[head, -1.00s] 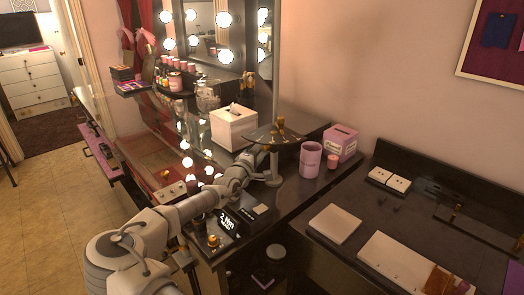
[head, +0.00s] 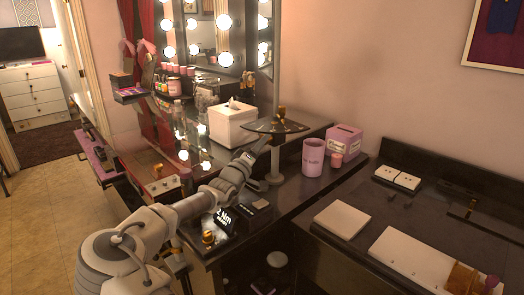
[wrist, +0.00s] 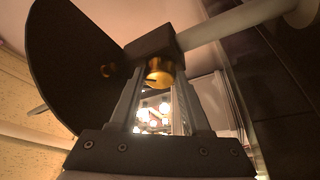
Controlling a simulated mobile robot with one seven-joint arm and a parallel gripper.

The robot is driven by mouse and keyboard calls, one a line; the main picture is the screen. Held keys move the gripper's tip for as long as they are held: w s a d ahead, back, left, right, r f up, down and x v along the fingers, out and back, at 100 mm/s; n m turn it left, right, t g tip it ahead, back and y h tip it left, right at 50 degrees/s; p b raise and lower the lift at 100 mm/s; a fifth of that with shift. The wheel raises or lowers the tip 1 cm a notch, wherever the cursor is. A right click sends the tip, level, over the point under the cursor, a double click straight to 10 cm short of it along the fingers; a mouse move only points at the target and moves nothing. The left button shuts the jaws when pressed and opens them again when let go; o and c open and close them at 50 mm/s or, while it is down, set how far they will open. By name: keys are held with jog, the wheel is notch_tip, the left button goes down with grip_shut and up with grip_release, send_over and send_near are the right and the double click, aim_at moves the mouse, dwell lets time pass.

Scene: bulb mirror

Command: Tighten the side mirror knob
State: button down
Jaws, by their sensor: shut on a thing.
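The side mirror shows in the head view as a dark disc (head: 262,126) on a grey post (head: 275,165), seen nearly edge-on. A small brass piece (head: 281,112) stands at its upper edge. In the wrist view the dark disc (wrist: 72,60) fills the upper left, beside a black clamp block (wrist: 150,43) on a pale rod. A brass knob (wrist: 158,73) sticks out of the block between my fingertips. My gripper (wrist: 160,85) is shut on this knob. In the head view my gripper (head: 252,153) reaches in just below the disc, its fingertips partly hidden.
A white tissue box (head: 232,124) stands behind the mirror. A pink cup (head: 312,158) and pink box (head: 344,141) stand to the right. A "2 Nm" sign (head: 224,220) and another brass knob (head: 208,238) sit at the table's front, close to my forearm.

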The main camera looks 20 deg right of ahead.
jog(key=shift+m, duration=0.6)
jog(key=shift+c, duration=1.8)
grip_release()
jog(key=r+p+v, duration=0.2)
jog(key=v, duration=1.4)
jog(key=shift+s+a+r, duration=0.15)
jog(key=shift+s+a, duration=0.1)
jog(key=shift+a, duration=0.4)
